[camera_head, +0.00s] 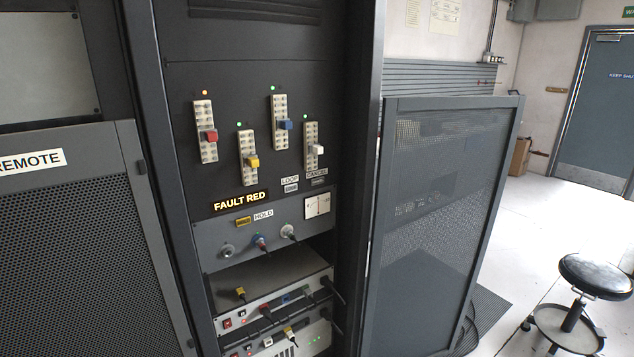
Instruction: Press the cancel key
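The cancel key (319,182) is a small dark grey key just under the CANCEL label (317,173), on the dark panel of the open rack. Nothing covers it. To its left, a pale key (291,188) sits under the LOOP label (290,180). A yellow key (243,222) sits beside the HOLD label (263,215), lower left. Neither of my grippers shows in the head view.
Above the keys are sliders with red (210,136), yellow (252,162), blue (284,124) and white (318,149) knobs. A mesh door (440,210) stands open to the right. Plugged cables hang lower in the rack. A round stool (592,276) stands at far right.

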